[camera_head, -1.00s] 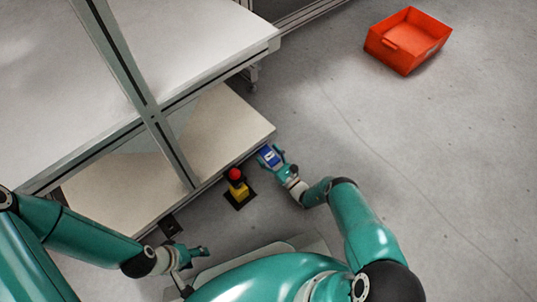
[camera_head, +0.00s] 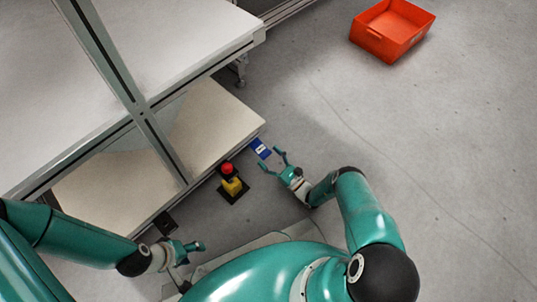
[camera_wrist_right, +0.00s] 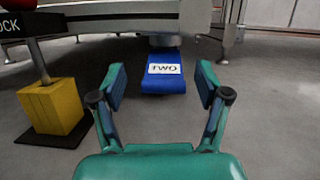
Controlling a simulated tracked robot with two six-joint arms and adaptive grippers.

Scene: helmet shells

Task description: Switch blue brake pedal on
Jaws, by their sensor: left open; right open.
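The blue brake pedal (camera_head: 261,149) lies low by the front corner of the bench's lower shelf. In the right wrist view it is a blue plate (camera_wrist_right: 165,84) with a white label reading "TWO", straight ahead. My right gripper (camera_head: 273,160) is open and empty, just short of the pedal and apart from it. In the wrist view the pedal shows centred between the spread fingers. Whether the pedal is on or off cannot be told. My left gripper (camera_head: 190,260) is open and empty at lower left, close to my body and far from the pedal.
A yellow block (camera_head: 232,187) with a red button (camera_head: 227,169) stands left of the pedal. The bench's lower shelf (camera_head: 215,120) and frame post (camera_head: 165,150) border the left. A red crate (camera_head: 390,45) lies at upper right. The floor on the right is clear.

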